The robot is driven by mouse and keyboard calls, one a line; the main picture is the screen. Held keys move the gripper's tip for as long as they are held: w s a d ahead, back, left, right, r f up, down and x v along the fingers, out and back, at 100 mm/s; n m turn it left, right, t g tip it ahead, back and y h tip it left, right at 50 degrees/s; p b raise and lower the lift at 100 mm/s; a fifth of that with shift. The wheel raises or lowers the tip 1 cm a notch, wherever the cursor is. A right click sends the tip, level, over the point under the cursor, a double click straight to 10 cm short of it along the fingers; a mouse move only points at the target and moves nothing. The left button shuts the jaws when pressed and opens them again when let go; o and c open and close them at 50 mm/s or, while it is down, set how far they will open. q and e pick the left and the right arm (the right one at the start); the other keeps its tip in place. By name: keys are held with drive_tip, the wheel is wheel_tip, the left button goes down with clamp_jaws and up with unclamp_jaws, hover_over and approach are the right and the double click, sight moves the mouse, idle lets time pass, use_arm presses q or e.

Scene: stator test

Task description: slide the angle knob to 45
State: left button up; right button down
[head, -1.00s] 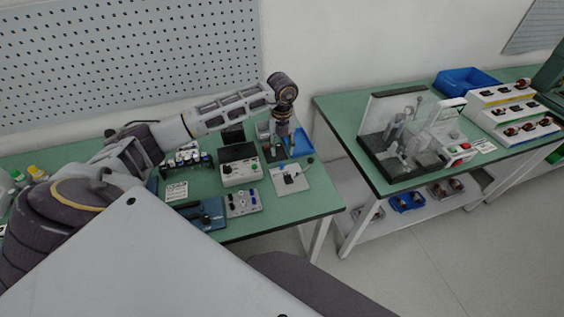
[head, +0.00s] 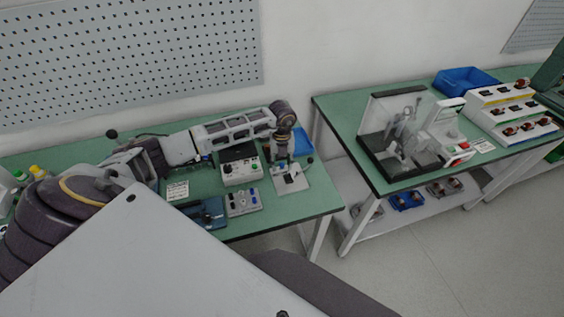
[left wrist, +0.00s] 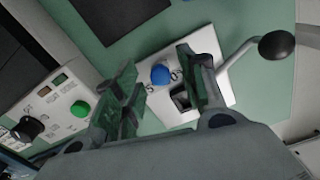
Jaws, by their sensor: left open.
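A white plate (head: 293,186) lies near the right end of the left green table; it also shows in the left wrist view (left wrist: 215,92). On it is a round blue knob (left wrist: 160,74), which I take for the angle knob, with small printed marks that are only partly readable. My left gripper (head: 286,168) points down over the plate. In the left wrist view its open fingers (left wrist: 162,92) stand on either side of the blue knob, with a gap at each side. Contact is not visible. My right gripper is out of view.
A lever with a black ball end (left wrist: 276,45) rises from the plate beside the right finger. A control box (head: 240,172) with a green button stands to the left, a switch panel (head: 243,202) in front of it. A blue tray (head: 303,142) lies behind.

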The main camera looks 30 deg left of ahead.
use_arm(q)
clamp_jaws()
drive_tip(key=shift+s+a, duration=0.1)
idle(0.3)
drive_tip(key=shift+s+a, duration=0.8)
drive_tip(key=shift+s, duration=0.1)
unclamp_jaws()
drive_tip(key=shift+s, duration=0.1)
drive_tip(key=shift+r, duration=0.15)
